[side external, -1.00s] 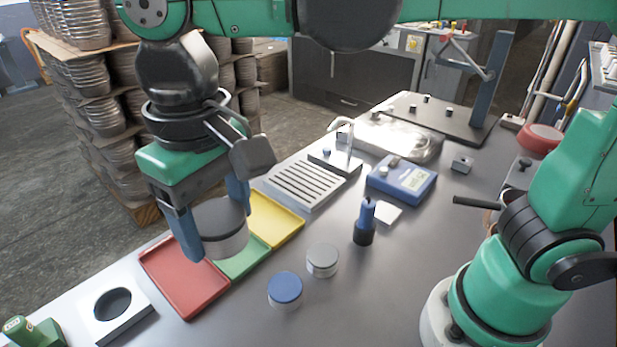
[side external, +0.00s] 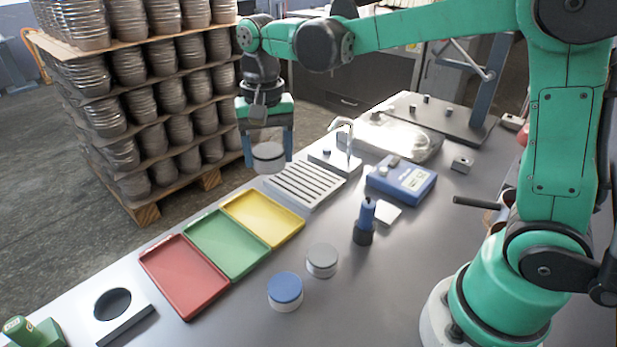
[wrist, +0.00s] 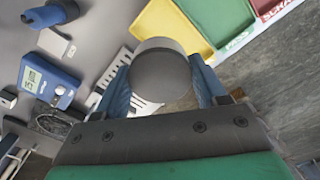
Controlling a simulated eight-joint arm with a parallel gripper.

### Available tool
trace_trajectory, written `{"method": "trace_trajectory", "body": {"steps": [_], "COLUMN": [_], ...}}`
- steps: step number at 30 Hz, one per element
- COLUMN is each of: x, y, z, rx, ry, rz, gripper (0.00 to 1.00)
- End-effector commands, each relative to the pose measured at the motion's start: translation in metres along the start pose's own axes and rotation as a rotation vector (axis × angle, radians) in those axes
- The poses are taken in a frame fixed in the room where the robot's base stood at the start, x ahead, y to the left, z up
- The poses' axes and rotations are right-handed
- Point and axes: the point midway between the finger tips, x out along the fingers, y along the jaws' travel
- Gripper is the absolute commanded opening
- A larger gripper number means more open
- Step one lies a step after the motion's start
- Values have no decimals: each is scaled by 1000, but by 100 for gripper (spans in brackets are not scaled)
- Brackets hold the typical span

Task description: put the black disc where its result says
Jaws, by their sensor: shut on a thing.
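My gripper (side external: 268,152) is shut on the black disc (side external: 269,152), a short pale cylinder with a dark top. It holds the disc in the air beyond the yellow tray, near the far end of the slotted plate. The disc (wrist: 161,75) also shows between the blue fingers in the wrist view. A red tray (side external: 184,278), a green tray (side external: 227,244) and a yellow tray (side external: 262,218) lie side by side, all empty. A blue meter with a small display (side external: 402,178) stands to the right; its reading is too small to tell.
A grey-topped disc (side external: 322,260) and a blue-topped disc (side external: 285,290) stand on the bench. A blue and black tool (side external: 364,222) stands upright near them. Stacked pans (side external: 170,95) stand behind.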

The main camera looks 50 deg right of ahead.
Motion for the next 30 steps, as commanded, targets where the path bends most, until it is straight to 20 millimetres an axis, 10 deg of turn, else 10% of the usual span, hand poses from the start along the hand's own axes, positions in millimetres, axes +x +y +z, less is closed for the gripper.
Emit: {"method": "trace_trajectory", "body": {"steps": [12,30], "x": [90,133], "y": [-1,0], "z": [0,1], "rx": [-2,-2], "ry": [0,0], "rz": [0,0], "gripper": [4,4]}}
